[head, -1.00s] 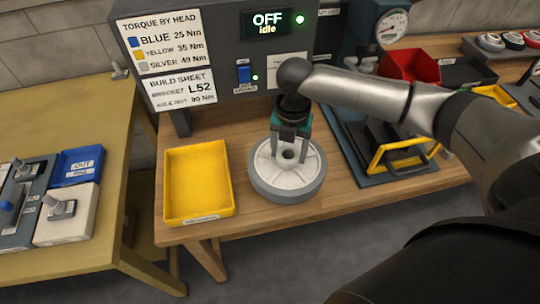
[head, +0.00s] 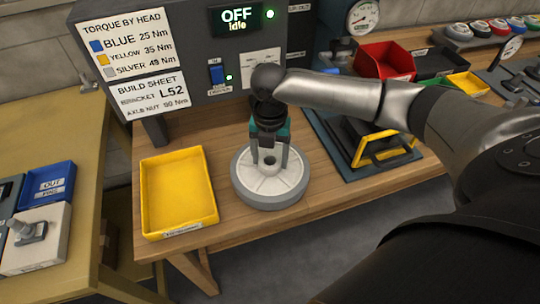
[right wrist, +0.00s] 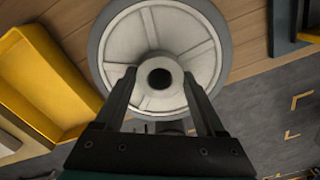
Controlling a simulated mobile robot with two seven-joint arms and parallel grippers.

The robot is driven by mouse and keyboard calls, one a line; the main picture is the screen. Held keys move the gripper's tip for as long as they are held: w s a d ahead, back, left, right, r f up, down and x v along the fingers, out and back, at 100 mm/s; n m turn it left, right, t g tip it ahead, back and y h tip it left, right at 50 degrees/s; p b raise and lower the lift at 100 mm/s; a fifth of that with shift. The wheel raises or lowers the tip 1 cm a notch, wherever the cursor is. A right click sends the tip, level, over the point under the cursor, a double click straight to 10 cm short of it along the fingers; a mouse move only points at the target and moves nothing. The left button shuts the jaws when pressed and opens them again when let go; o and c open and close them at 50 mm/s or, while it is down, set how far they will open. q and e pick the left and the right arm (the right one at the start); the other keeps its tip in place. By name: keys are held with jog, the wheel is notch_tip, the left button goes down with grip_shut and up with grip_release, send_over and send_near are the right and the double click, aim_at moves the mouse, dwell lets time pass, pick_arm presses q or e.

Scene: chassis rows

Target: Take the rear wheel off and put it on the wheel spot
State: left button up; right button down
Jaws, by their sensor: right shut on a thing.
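The wheel (head: 287,188), pale grey with a darker rim and a round central hole, lies flat at the bench's front edge, right of the yellow tray. I cannot tell whether it rests on the bench or hangs just above it. My right gripper (head: 269,158) points down at its middle, shut on the hub. In the right wrist view the two fingers (right wrist: 158,82) stand on either side of the hub, and the wheel (right wrist: 195,62) fills the top middle. I cannot make out a marked wheel spot. My left gripper is not in view.
The yellow tray (head: 178,190) is empty. A black-framed fixture with a yellow handle (head: 385,148) stands right of the wheel. A red bin (head: 384,60) stands at back right. Another table (head: 80,180) is at left.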

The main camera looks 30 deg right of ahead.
jog(key=shift+f, duration=0.45)
jog(key=shift+c, duration=1.5)
grip_release()
jog(key=shift+o, duration=1.4)
jog(key=shift+s+f, duration=0.1)
notch_tip(320, 180, up, 16)
jog(key=p, duration=0.3)
jog(key=shift+f, duration=0.25)
